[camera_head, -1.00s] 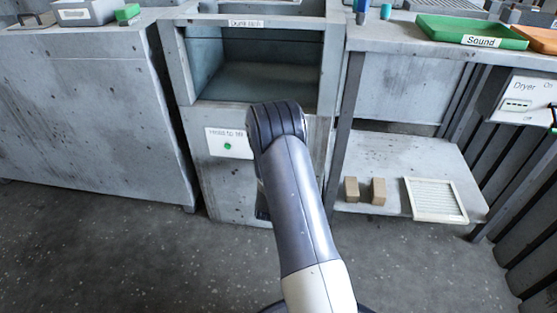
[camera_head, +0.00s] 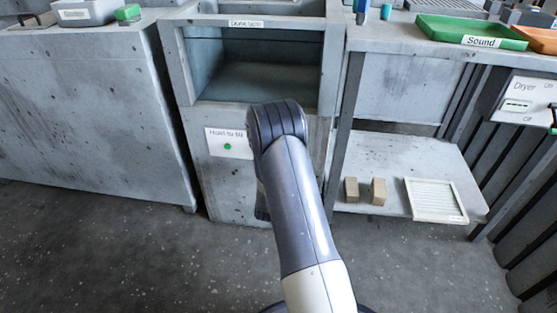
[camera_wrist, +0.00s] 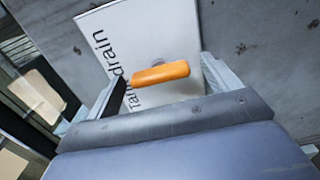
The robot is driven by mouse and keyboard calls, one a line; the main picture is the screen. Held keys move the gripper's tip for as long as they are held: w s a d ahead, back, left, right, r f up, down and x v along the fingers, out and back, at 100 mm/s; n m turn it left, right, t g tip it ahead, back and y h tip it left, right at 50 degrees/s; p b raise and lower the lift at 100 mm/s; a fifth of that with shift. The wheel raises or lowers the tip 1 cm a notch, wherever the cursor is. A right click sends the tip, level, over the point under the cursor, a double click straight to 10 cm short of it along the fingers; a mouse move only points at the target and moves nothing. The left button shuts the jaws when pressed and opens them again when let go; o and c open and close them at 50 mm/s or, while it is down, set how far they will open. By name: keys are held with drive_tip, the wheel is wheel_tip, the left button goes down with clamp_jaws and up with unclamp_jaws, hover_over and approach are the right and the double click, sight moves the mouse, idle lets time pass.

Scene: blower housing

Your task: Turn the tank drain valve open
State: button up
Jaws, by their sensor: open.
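The tank drain valve shows in the wrist view as an orange handle (camera_wrist: 160,74) in front of a white plate (camera_wrist: 125,45) lettered "Tank drain". My gripper (camera_wrist: 165,85) is open, with one finger on each side of the orange handle. I cannot tell whether either finger touches it. In the head view my arm hides the gripper, and the valve is not visible there.
A dunk tank (camera_head: 252,60) with an open front stands ahead, with a "Hold to fill" plate and green button (camera_head: 228,146) below it. To the right is a bench with a lower shelf (camera_head: 395,160) holding two brown blocks and a white grille (camera_head: 436,199).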

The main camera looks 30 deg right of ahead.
drive_tip(key=shift+s+a, duration=0.1)
drive_tip(key=p+v, duration=0.2)
drive_tip(key=v, duration=0.8)
drive_tip(key=shift+s+a, duration=0.2)
drive_tip(key=shift+s, duration=0.05)
drive_tip(key=b+x, duration=0.2)
drive_tip(key=x, duration=0.9)
drive_tip(key=shift+s, duration=0.1)
